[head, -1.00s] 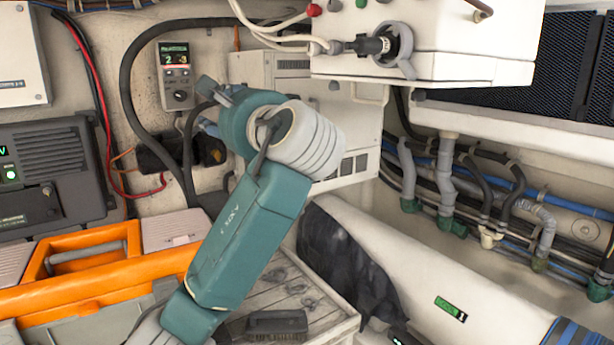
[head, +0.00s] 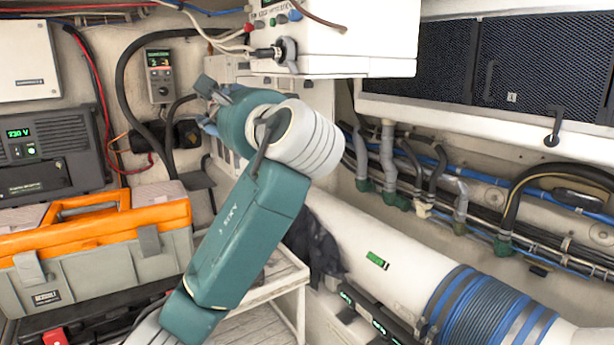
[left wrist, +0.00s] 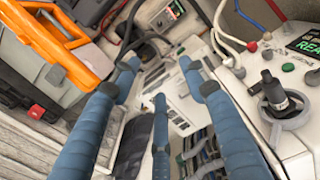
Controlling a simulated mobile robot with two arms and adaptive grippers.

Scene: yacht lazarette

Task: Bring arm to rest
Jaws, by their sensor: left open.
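My left arm (head: 245,225) comes in from the bottom left of the head view, raised and bent, with its white-ringed wrist joint near the middle. My left gripper (head: 208,112) is mostly hidden behind that joint. In the left wrist view its blue fingers (left wrist: 160,85) stand spread apart, with nothing held between them. They point toward the wall equipment and appear clear of it; the exact distance cannot be told. My right gripper is in neither view.
A white equipment box (head: 345,45) with a connector overhangs right of the wrist. An orange and grey toolbox (head: 95,262) stands left. A handheld meter (head: 160,75) hangs on the wall. A white cylinder (head: 385,235) with blue hose (head: 490,312) and pipes (head: 440,180) fill the right.

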